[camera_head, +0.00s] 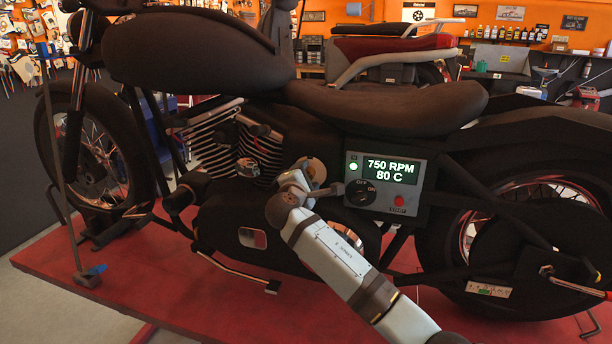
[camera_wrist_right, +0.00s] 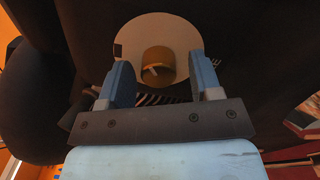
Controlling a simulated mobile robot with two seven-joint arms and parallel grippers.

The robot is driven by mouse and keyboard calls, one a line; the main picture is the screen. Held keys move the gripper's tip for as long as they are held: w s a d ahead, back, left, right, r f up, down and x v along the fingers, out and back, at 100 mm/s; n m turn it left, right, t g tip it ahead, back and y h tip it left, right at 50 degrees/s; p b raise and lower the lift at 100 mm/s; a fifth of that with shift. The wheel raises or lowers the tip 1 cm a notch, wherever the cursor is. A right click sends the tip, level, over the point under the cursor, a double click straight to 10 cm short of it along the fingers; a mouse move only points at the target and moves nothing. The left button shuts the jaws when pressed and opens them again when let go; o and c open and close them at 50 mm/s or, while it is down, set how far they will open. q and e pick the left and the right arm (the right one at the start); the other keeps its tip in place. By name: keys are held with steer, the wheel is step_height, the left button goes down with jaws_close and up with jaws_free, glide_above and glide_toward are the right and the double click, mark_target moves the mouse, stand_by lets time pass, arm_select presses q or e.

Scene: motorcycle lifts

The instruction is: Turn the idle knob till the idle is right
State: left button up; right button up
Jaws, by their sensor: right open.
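The idle knob (camera_wrist_right: 158,66) is a brass-coloured cylinder with a pale mark, in front of a round pale plate (camera_wrist_right: 165,28) in the right wrist view. In the head view the round tan plate (camera_head: 317,169) shows on the motorcycle's side, and my gripper hides most of the knob. My right gripper (camera_wrist_right: 159,62) is open, with one blue finger on each side of the knob and a gap to both. It also shows in the head view (camera_head: 303,180). The control box (camera_head: 388,183) reads 750 RPM and 80 C, with a green light lit. My left gripper is not in view.
The dark motorcycle (camera_head: 390,108) stands on a red lift platform (camera_head: 130,270). The box, with its ON/OFF switch (camera_head: 361,192) and red button (camera_head: 399,200), is just right of my gripper. Engine fins (camera_head: 215,135) lie to the left. Another motorcycle (camera_head: 390,50) stands behind.

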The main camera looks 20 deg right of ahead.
steer(key=c, duration=0.9)
steer(key=shift+c, duration=0.2)
